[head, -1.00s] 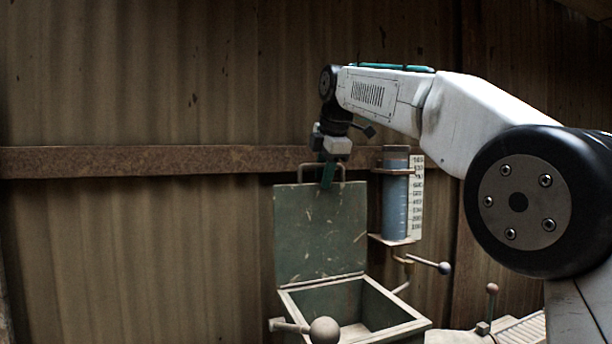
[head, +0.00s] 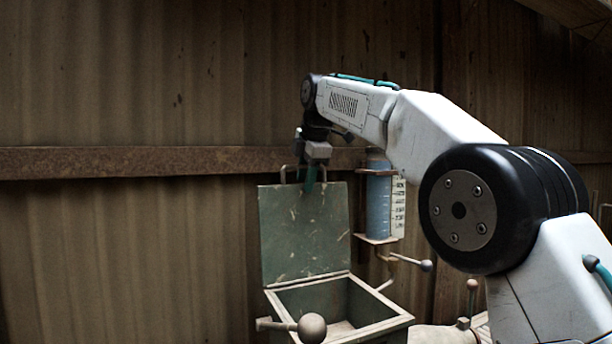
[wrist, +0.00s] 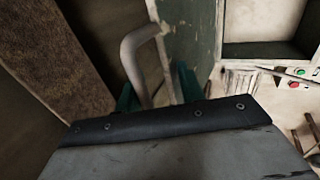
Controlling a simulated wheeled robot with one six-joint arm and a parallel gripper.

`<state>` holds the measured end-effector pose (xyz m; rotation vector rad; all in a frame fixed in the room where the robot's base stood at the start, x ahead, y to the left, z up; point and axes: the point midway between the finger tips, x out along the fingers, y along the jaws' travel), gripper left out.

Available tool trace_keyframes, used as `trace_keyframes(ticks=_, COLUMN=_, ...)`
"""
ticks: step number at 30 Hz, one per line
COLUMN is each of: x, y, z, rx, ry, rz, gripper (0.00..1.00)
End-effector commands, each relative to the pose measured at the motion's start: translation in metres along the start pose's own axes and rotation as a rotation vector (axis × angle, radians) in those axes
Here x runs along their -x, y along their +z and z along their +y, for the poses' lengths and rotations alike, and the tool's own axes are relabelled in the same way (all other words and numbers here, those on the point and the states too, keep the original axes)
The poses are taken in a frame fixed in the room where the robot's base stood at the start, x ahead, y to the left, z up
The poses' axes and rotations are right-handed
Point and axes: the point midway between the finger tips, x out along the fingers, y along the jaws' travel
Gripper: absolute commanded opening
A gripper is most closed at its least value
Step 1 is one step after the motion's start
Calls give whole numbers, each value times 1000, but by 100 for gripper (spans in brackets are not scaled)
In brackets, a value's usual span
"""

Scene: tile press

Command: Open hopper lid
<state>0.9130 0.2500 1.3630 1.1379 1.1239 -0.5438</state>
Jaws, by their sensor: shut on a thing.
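The hopper (head: 375,327) is a green-grey metal box with pale edges, low in the head view; its mouth is uncovered. Its green lid (head: 303,240) stands upright at the back of the mouth. The lid's bent-bar handle (head: 286,172) is on the top edge, and the handle (wrist: 140,55) also shows large in the wrist view. My gripper (head: 311,184) points down at the lid's top edge, with its green fingers shut on the handle. In the wrist view the gripper (wrist: 158,88) has its fingers either side of the bar, partly hidden by my dark wrist edge.
A blue cylinder (head: 378,205) with a number scale hangs on the wall right of the lid. A ball-ended lever (head: 312,327) sticks out before the hopper, and another lever (head: 425,265) is at its right. A rusty rail (head: 130,162) crosses the corrugated wall behind.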

Motion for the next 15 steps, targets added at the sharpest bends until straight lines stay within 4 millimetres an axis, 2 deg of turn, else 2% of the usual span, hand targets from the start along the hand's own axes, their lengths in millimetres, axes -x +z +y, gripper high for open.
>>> trace_keyframes(ticks=5, x=9, y=0, z=1, rx=0, ry=5, rz=-2, gripper=32)
trace_keyframes(ticks=15, x=63, y=-1, z=1, rx=1, ry=3, rz=0, gripper=32)
